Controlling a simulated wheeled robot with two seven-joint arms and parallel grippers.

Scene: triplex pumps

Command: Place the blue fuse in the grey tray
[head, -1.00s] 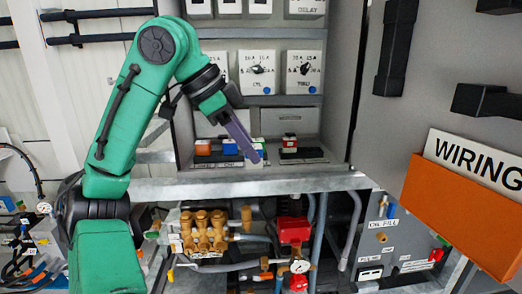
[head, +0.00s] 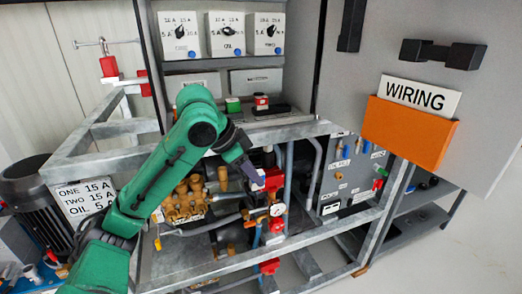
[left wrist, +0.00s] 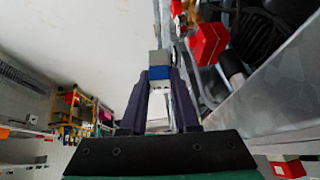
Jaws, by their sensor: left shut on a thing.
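My left gripper (head: 252,176) is out in front of the cabinet, pointing right and down, above the pipes and brass pump parts. In the left wrist view its dark fingers (left wrist: 160,88) are shut on the blue fuse (left wrist: 159,72), a small block with a blue band and grey and white parts. The fuse is held at the fingertips, clear of any surface. I cannot pick out the grey tray for certain in either view. My right gripper is not in view.
The cabinet shelf above holds a green block (head: 233,105) and a red-topped block (head: 261,101). The brass pump (head: 185,203) and a gauge (head: 277,209) sit below inside the metal frame. An open door with an orange WIRING pocket (head: 408,133) stands at right. Floor at lower right is clear.

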